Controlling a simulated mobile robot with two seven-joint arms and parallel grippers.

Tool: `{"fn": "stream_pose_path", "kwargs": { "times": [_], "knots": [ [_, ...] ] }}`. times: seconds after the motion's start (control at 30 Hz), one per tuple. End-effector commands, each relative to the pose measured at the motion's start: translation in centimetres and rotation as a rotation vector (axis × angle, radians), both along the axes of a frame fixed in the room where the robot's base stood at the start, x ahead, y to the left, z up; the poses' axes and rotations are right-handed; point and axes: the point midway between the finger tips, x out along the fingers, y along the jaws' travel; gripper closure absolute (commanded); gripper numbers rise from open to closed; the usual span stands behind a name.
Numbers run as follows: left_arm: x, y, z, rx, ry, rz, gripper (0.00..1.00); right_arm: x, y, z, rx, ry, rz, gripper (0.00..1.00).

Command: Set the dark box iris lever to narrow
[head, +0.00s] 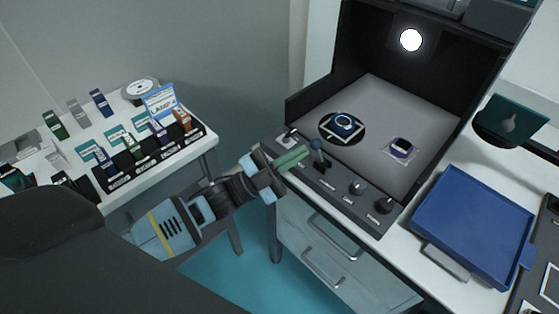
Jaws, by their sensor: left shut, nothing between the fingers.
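The dark box (380,55) stands open at the upper right, with a grey floor and a black control strip (333,190) along its front. A small upright lever with a blue knob (317,144) rises from the strip; the labels are too small for me to tell whether it is the iris lever. My left gripper (305,154) is shut and empty. Its green fingers reach over the strip's left part, their tips just left of the lever; I cannot tell whether they touch it. My right gripper is not in view.
A ringed mount (343,122) and a small purple-edged piece (402,146) sit inside the box. A blue tray (475,222) lies at right. A white table (203,146) with racked pieces stands at left.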

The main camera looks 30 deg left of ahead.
Motion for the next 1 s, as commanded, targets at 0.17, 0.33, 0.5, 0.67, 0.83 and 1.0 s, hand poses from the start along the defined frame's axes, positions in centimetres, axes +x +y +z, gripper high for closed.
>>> {"fn": "stream_pose_path", "kwargs": {
  "times": [0.17, 0.33, 0.5, 0.67, 0.83, 1.0],
  "knots": [
    [0.37, -0.35, 0.21, 0.001, 0.001, 0.0, 1.0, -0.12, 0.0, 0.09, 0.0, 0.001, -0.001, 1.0],
    [0.37, -0.35, 0.19, 0.001, 0.001, 0.0, 1.0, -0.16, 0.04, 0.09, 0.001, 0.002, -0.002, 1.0],
    [0.36, -0.34, 0.22, 0.004, -0.001, 0.001, 1.0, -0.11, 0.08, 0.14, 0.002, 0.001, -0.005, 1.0],
    [0.35, -0.39, 0.46, 0.03, -0.012, 0.001, 1.0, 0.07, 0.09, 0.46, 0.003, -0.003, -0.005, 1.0],
    [0.33, -0.45, 0.53, 0.058, -0.021, 0.001, 1.0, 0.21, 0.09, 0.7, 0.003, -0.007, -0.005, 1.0],
    [0.3, -0.52, 0.63, 0.082, -0.03, 0.001, 1.0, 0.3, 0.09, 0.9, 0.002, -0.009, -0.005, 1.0]
  ]
}}
